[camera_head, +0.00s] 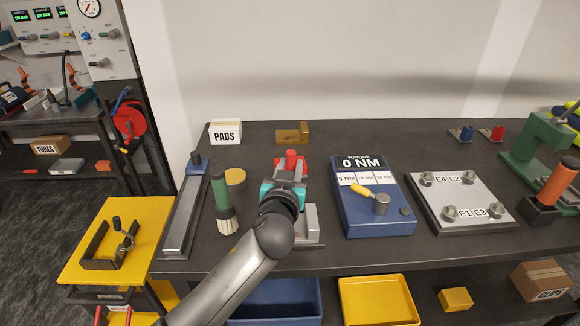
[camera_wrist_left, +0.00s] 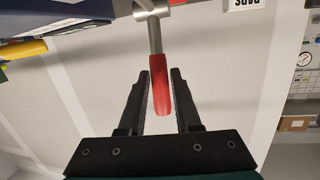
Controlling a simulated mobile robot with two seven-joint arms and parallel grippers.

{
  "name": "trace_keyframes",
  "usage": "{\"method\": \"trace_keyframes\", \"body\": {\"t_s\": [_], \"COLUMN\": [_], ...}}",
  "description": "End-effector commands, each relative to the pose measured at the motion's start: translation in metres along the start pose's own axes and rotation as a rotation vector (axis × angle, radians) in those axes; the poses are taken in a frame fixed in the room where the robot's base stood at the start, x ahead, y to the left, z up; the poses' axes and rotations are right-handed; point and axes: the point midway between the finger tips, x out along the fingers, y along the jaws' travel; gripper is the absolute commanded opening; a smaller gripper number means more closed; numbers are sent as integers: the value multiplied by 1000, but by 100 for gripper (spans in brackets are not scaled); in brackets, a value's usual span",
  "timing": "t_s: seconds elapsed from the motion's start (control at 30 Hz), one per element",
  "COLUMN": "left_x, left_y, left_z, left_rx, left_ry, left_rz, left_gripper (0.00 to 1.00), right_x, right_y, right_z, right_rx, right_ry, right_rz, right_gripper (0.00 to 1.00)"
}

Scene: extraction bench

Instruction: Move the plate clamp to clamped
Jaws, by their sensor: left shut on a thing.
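The plate clamp shows a red handle (camera_head: 291,160) and a grey base (camera_head: 309,222) on the dark bench; my arm and gripper hide most of its body. My left gripper (camera_head: 288,178) is at the handle. In the left wrist view the red handle (camera_wrist_left: 160,92) lies between the two black fingers of the gripper (camera_wrist_left: 160,78), which are shut on it. The handle's metal rod (camera_wrist_left: 154,38) runs up to a round pivot. I cannot tell the clamp's exact position. My right gripper is not in view.
A brush with a green handle (camera_head: 219,190) stands left of the clamp, with a round yellow tin (camera_head: 236,180). A blue torque tester (camera_head: 372,217) stands close on the right. A brass block (camera_head: 293,132) and a PADS box (camera_head: 226,132) sit behind.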

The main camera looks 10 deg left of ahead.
Motion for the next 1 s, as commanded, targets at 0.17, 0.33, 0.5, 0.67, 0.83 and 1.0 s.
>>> {"method": "trace_keyframes", "body": {"t_s": [0.17, 0.33, 0.5, 0.67, 0.83, 1.0], "left_x": [0, 0, 0, 0, 0, 0], "left_y": [2, 2, 2, 2, 2, 2], "left_z": [-9, -9, -9, -9, -9, -9], "left_rx": [1, 1, 1, 1, 1, 1], "left_ry": [21, 21, 21, 21, 21, 21], "left_rz": [6, 6, 6, 6, 6, 6], "left_gripper": [0, 0, 0, 0, 0, 39], "right_x": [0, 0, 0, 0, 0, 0], "right_y": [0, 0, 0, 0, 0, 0], "right_z": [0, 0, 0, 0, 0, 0], "right_rx": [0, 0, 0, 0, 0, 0], "right_ry": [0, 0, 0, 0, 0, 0], "right_rz": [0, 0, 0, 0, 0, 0], "right_gripper": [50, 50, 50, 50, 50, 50]}}
